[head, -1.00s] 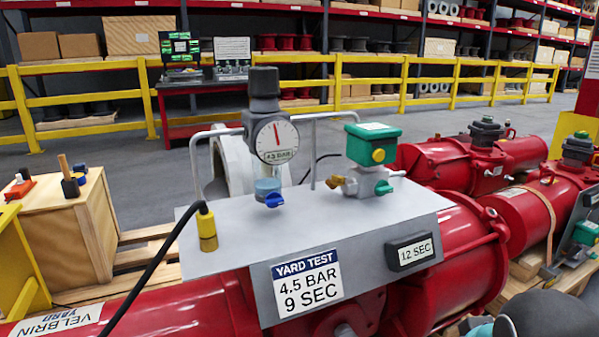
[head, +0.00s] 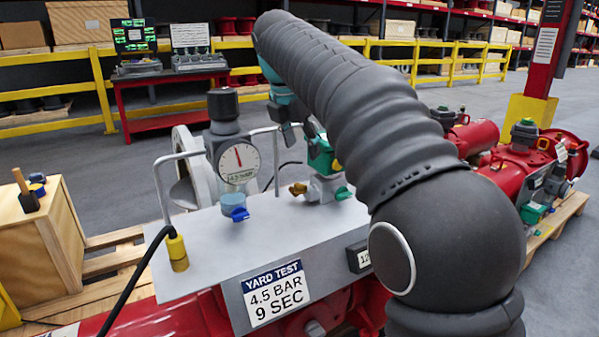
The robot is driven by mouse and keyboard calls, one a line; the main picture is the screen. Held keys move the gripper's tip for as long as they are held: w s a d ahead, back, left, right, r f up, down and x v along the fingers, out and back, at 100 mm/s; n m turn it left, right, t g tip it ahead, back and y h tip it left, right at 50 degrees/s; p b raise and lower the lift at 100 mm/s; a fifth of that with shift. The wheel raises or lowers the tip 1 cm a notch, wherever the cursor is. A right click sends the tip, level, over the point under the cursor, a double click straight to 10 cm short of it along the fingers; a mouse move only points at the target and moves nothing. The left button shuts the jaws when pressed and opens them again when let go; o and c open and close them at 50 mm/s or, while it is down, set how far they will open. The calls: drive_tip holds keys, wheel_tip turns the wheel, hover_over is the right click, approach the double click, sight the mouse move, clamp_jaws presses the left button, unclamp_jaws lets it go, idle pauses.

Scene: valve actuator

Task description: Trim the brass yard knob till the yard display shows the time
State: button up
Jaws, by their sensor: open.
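The brass knob (head: 298,188) sits on the left side of the grey valve block under the green box (head: 320,155), on top of the grey test panel. The YARD TEST label (head: 276,291) reads 4.5 BAR, 9 SEC. My gripper (head: 299,143) is open, fingers pointing down, above and behind the knob in the picture, by the green box. It is apart from the knob; whether it touches the box I cannot tell.
The pressure gauge (head: 237,160) with a blue knob (head: 240,214) stands left of the knob. Metal handle bars flank it. A yellow plug (head: 177,252) with a black cable is at the panel's left. Red actuators (head: 510,170) lie at right.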

drive_tip(key=w+a+n, duration=0.2)
drive_tip(key=a, duration=0.1)
drive_tip(key=b, duration=0.1)
approach(300, 185)
drive_tip(key=shift+n, duration=0.4)
drive_tip(key=x, duration=0.8)
drive_tip(key=shift+w+f, duration=0.15)
clamp_jaws()
